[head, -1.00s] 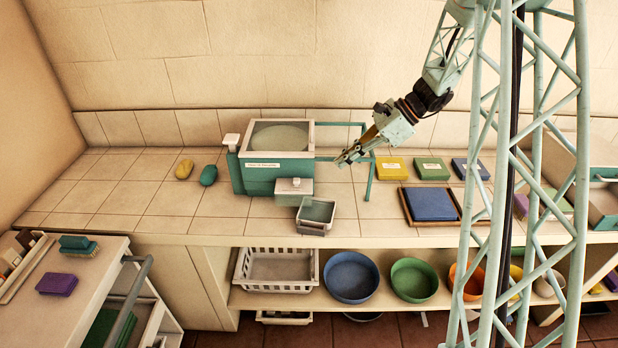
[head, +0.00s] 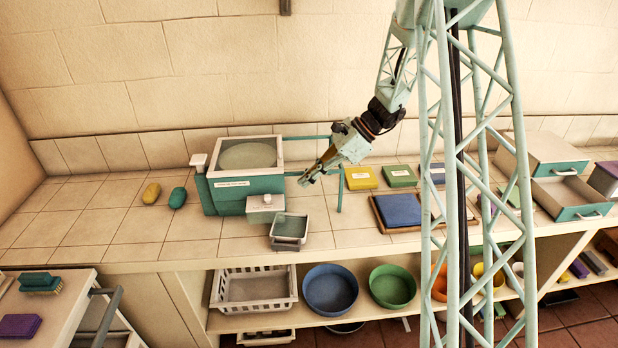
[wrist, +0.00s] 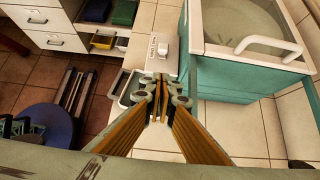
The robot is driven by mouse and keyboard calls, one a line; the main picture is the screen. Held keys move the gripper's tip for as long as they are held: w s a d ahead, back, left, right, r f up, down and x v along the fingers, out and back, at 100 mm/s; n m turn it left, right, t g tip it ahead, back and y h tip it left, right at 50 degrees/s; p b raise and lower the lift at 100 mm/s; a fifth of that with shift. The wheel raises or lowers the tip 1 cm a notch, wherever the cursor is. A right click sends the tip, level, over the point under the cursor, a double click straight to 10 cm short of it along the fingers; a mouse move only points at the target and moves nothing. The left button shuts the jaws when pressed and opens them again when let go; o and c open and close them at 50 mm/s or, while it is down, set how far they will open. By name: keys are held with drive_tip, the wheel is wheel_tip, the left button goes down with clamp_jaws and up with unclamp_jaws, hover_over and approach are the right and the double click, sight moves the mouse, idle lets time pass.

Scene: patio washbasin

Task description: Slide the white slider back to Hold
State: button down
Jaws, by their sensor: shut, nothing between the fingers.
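The white slider (wrist: 165,47) is a small knob on top of a pale box (wrist: 143,55) with printed labels, in front of the teal washbasin (wrist: 240,85). The label words are too small to read. In the head view the box (head: 265,215) stands against the front of the basin (head: 229,195), and the slider (head: 266,198) is a tiny knob on it. My gripper (head: 303,181) is shut and empty, to the right of the box and a little above it. In the wrist view my gripper's fingertips (wrist: 160,80) appear just below the slider, apart from it.
A grey tray (head: 290,228) sits in front of the box. A teal pipe frame (head: 340,190) stands right of the basin, close to my arm. Counter left of the basin is mostly clear.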

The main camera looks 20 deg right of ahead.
sight(280, 202)
drive_tip(key=x, duration=0.7)
drive_tip(key=shift+w+a, duration=0.2)
drive_tip(key=shift+a, duration=0.4)
drive_tip(key=shift+w+a, duration=0.2)
drive_tip(key=shift+a, duration=0.4)
drive_tip(key=shift+w+a+f, duration=0.1)
drive_tip(key=shift+w+a, duration=0.25)
drive_tip(key=shift+a, duration=0.4)
